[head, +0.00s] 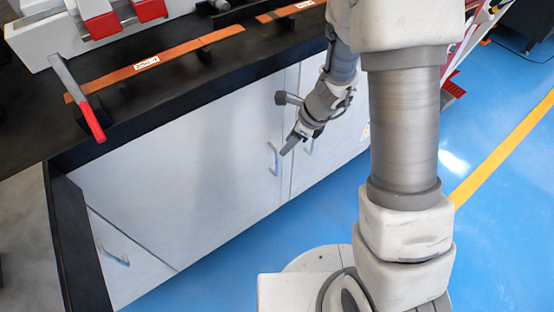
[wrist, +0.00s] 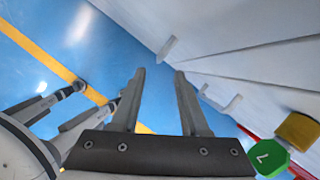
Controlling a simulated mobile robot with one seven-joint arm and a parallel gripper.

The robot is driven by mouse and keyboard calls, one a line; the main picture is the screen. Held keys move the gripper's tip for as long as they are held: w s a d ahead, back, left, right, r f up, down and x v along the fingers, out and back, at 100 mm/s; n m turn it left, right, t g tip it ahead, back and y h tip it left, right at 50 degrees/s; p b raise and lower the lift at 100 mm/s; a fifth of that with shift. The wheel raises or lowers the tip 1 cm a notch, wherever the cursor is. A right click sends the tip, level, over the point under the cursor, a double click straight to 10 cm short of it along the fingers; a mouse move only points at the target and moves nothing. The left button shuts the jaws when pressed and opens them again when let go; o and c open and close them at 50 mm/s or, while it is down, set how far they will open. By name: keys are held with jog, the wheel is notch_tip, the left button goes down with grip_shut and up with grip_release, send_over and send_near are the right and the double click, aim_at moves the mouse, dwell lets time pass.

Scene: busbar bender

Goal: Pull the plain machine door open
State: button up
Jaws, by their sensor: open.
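The machine's white front has several flat door panels below a black top. One wide plain white door (head: 190,155) has a small grey bar handle (head: 273,158) near its right edge. A narrower white panel (head: 318,105) to its right has another handle (head: 309,145). I cannot tell for sure which is the plain door. My gripper (head: 291,143) is in front of the seam between these panels, near both handles. In the wrist view my gripper (wrist: 160,74) is open and empty. One handle (wrist: 168,48) lies beyond the fingertips, another (wrist: 232,103) right of the fingers. The doors look closed.
The black worktop (head: 150,105) overhangs the doors and carries copper bars (head: 165,60) and a red-tipped lever (head: 80,100). A third handle (head: 112,253) is on a lower left panel. The blue floor (head: 225,275) in front is clear.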

aim_at(277, 156)
jog(key=b+x, duration=0.3)
jog(key=x, duration=0.5)
jog(key=shift+a+f, duration=0.1)
jog(key=shift+f, duration=0.25)
grip_shut()
dwell(1.0)
